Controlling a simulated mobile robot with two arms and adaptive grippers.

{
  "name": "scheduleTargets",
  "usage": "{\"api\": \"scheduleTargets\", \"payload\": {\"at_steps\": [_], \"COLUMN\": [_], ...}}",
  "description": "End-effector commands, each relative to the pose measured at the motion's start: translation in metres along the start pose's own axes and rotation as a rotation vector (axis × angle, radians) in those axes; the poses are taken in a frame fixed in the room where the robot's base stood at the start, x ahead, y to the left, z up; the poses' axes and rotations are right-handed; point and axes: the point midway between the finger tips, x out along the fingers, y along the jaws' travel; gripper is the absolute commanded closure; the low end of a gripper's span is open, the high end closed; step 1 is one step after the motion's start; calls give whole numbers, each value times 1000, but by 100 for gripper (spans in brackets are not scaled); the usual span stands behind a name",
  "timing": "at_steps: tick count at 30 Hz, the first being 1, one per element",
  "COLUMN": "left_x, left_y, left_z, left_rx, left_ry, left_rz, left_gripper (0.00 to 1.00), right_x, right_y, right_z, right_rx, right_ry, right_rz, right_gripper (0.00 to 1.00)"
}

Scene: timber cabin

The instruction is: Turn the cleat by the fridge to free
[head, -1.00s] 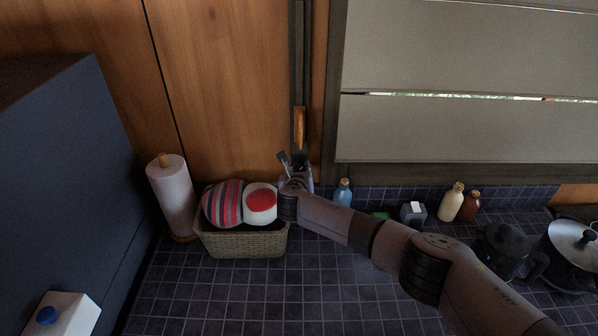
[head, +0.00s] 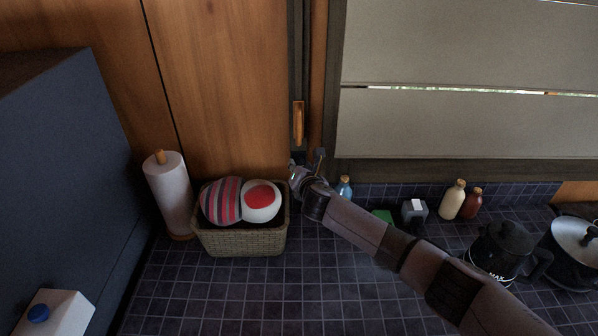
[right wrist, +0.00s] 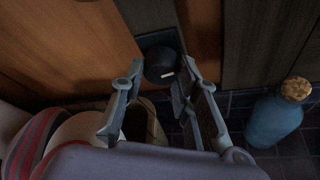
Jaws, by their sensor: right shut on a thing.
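The cleat appears to be a dark round knob with a white mark (right wrist: 160,62). It sits low on the dark upright strip and lies between the fingertips of my right gripper (right wrist: 160,74) in the right wrist view. The fingers are closed on its sides. In the head view my right gripper (head: 306,162) is at the wall behind the counter, below an upright wooden handle (head: 298,123), and the knob is hard to make out there. My left gripper is out of view.
A wicker basket (head: 245,241) with a striped ball and a red-and-white ball stands left of the gripper. A blue bottle (right wrist: 274,121) stands close on its right. A paper towel roll (head: 171,193) and the dark fridge (head: 60,170) are farther left.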

Motion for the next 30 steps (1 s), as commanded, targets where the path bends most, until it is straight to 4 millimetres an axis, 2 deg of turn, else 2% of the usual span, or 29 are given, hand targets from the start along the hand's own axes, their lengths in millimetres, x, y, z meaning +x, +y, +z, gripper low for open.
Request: {"api": "scheduleTargets", "payload": {"at_steps": [3, 12, 30], "left_x": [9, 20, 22], "left_y": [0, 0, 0], "left_z": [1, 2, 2], "left_rx": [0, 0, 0], "left_ry": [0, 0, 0], "left_rz": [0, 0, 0], "left_gripper": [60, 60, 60], "right_x": [1, 1, 0], "right_y": [-3, -3, -2], "right_z": [-3, -2, -1], "right_rx": [79, 211, 254], "right_ry": [0, 0, 1], "right_rz": [32, 86, 103], "right_gripper": [99, 99, 99]}}
